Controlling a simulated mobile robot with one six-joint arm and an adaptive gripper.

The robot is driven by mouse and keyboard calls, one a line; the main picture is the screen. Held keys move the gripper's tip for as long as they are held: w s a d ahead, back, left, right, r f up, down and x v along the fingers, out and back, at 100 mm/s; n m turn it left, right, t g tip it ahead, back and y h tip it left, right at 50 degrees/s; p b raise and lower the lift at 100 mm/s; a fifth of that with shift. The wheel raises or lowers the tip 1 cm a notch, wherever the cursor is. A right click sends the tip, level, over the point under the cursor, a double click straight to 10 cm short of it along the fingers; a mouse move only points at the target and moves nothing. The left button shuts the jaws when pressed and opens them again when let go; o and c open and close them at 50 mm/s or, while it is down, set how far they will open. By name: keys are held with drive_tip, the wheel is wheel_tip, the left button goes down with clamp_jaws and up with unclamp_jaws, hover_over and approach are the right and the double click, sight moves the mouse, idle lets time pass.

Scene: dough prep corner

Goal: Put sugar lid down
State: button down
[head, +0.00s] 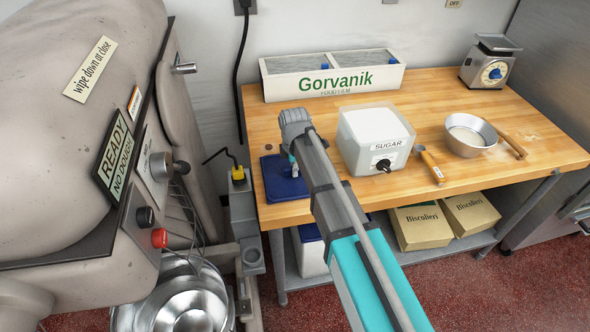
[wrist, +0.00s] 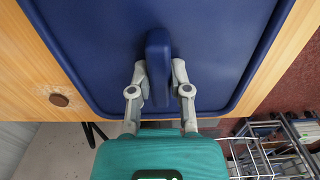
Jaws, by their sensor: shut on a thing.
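The blue sugar lid (head: 274,179) is at the left end of the wooden table, flat and level. It lies on the tabletop or very close above it; I cannot tell which. My gripper (wrist: 158,80) is shut on the lid's raised blue handle (wrist: 158,48), one finger on each side. In the head view my arm hides part of the lid and most of the gripper. The sugar bin (head: 353,152), white and labelled SUGAR, stands open to the right of the lid, with white sugar showing inside.
The Gorvanik film box (head: 290,89) stands behind. A scoop with an orange handle (head: 432,166), a metal bowl (head: 462,146) and a scale (head: 491,66) are to the right. A large mixer (head: 80,130) stands left of the table. A small brown disc (wrist: 59,100) is beside the lid.

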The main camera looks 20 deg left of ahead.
drive_tip(key=shift+f, duration=0.15)
drive_tip(key=c, duration=0.6)
unclamp_jaws()
drive_tip(key=shift+r, duration=0.2)
wheel_tip(320, 180, up, 12)
drive_tip(key=p, duration=1.2)
idle(0.5)
